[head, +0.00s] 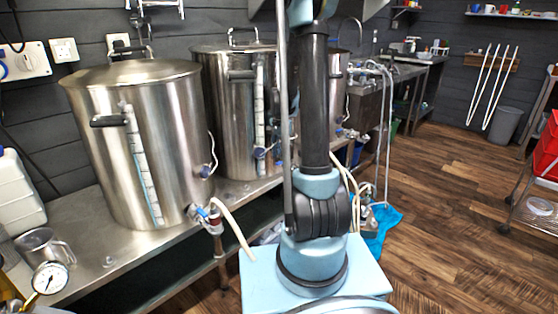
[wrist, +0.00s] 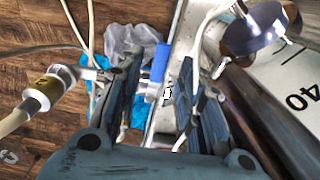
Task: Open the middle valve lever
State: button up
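In the wrist view, a blue valve lever (wrist: 160,60) stands between the two fingers of my gripper (wrist: 160,76), with a pale metal fitting just below it. My gripper is open; small gaps seem to show beside the lever, and contact cannot be told. In the head view, the middle steel kettle (head: 220,110) stands behind my arm. My arm hides its valve and my gripper there. The left kettle (head: 140,150) has its own valve with a blue lever (head: 202,212) and a pale hose.
In the wrist view, a steel kettle wall with a scale (wrist: 300,85) and a dark round knob (wrist: 255,30) is close on the right. A hose fitting (wrist: 45,88) is on the left. In the head view, wooden floor (head: 450,180) is open to the right.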

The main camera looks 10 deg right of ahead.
aim_at(280, 162)
jog(key=shift+f, duration=1.55)
